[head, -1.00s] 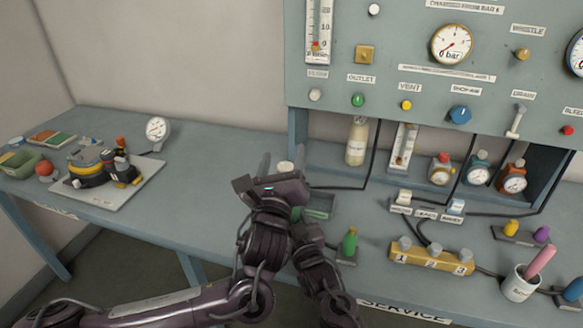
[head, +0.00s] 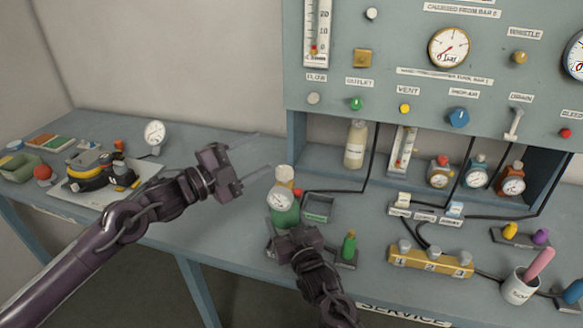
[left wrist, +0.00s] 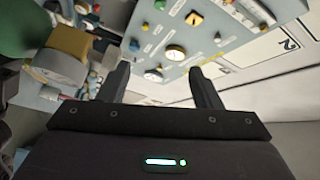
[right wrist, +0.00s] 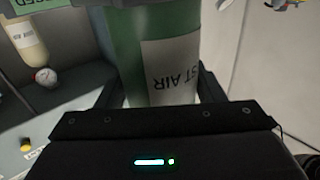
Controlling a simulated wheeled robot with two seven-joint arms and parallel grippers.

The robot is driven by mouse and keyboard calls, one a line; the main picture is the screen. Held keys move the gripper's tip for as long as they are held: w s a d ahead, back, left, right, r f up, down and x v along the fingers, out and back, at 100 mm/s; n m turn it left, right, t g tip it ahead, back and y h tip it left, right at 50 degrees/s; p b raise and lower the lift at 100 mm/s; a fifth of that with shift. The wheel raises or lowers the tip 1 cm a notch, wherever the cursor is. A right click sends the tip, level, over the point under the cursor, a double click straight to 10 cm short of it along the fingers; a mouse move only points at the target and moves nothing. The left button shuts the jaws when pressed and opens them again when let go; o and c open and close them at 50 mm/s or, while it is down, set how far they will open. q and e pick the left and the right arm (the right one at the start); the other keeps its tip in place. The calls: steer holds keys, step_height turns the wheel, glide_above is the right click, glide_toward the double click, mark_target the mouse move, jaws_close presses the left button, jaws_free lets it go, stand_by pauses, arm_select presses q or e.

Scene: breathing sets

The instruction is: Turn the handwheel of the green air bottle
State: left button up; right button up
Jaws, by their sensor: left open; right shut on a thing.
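The green air bottle (head: 287,217) stands upright at the front middle of the bench, with a round gauge (head: 279,198) and a cream handwheel (head: 284,174) on top. My right gripper (head: 297,236) is shut around the bottle's body; the right wrist view shows the green body (right wrist: 124,50) and its white label between the fingers. My left gripper (head: 265,150) is open and empty, left of the handwheel and apart from it, fingers pointing right.
A panel with gauges (head: 449,48) rises behind. A mask on a white board (head: 105,180) lies left. The bench middle-left is clear.

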mark_target(292, 168)
arm_select(q)
steer(key=s+a+f+n+g, duration=0.2)
steer(key=s+f+n+g, duration=0.15)
steer(key=n, duration=0.85)
steer(key=shift+t+h, duration=0.25)
steer(key=shift+h, duration=0.05)
steer(key=x, duration=0.7)
steer(key=f+x, duration=0.1)
steer(key=x, duration=0.3)
steer(key=shift+d, duration=0.15)
steer(key=c, duration=1)
steer(key=shift+t, duration=0.5)
